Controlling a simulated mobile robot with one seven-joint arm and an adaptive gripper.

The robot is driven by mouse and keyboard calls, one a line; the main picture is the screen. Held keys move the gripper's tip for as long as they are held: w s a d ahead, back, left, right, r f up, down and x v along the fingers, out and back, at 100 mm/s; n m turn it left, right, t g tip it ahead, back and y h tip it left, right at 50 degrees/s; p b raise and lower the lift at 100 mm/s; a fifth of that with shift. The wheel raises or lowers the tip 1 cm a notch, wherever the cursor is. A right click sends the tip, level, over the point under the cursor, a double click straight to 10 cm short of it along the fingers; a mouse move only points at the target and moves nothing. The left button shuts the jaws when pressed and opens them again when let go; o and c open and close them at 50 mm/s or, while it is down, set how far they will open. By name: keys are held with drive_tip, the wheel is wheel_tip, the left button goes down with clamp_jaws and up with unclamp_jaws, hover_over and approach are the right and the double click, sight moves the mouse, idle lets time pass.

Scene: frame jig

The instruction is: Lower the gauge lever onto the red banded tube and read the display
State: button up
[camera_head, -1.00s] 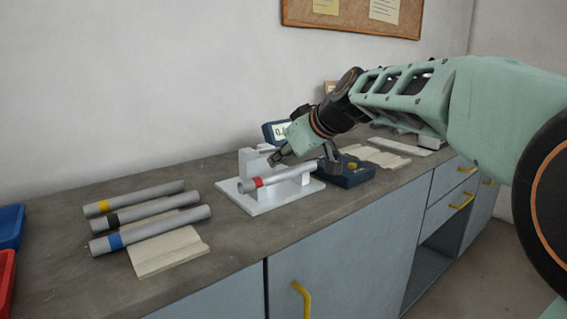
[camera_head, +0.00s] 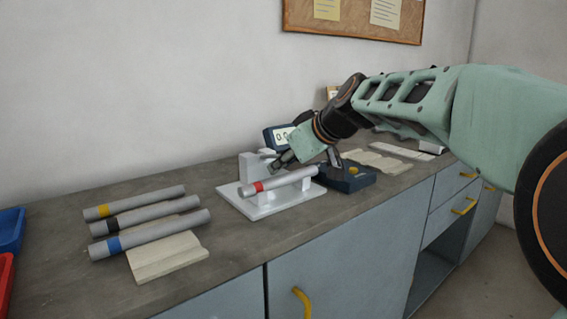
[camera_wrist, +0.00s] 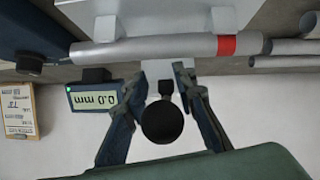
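The red banded tube (camera_head: 291,178) lies across the supports of a white jig (camera_head: 258,209) on the bench. It crosses the top of the wrist view (camera_wrist: 150,48), its red band at the right. The gauge's blue display (camera_head: 279,139) stands behind the jig; in the wrist view its screen (camera_wrist: 93,98) reads 0.0 mm, upside down. My gripper (camera_head: 280,163) is just above and behind the tube. In the wrist view its fingers (camera_wrist: 158,78) are apart, with a round black knob (camera_wrist: 162,122), apparently the gauge lever's, between them. I cannot tell whether they touch it.
Three tubes with yellow (camera_head: 140,201), black (camera_head: 150,214) and blue (camera_head: 155,235) bands lie left, with a grooved pale block (camera_head: 168,257) in front. A dark blue box with a yellow button (camera_head: 346,178) stands right of the jig. Blue (camera_head: 10,230) and red bins are at the far left.

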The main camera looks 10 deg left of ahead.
drive_tip(key=shift+s, duration=0.1)
drive_tip(key=v, duration=0.7)
drive_tip(key=shift+d+r, duration=0.1)
drive_tip(key=shift+s+d+r, duration=0.1)
drive_tip(key=shift+s+d, duration=0.05)
